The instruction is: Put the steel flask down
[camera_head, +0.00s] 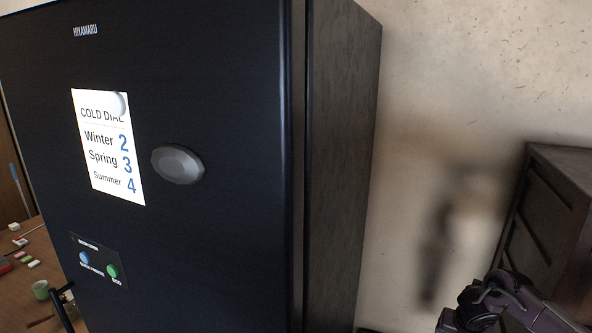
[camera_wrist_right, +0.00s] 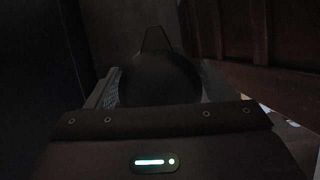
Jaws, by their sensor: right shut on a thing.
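My right gripper (camera_wrist_right: 156,86) is shut on a dark rounded thing, the steel flask (camera_wrist_right: 160,76), in the right wrist view. The flask lies between the two fingers and is in deep shadow, so its finish and its lower part cannot be made out. I cannot tell whether it touches any surface. Part of my right arm shows at the lower right of the head view, but the flask does not show there. My left gripper is in neither view.
A tall dark fridge (camera_head: 225,70) with a round grey knob (camera_head: 178,164) and a white label (camera_head: 100,170) fills the left. A wooden table with a green cup (camera_head: 41,290) and small items is at far left. A dark wooden cabinet (camera_head: 550,215) stands right.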

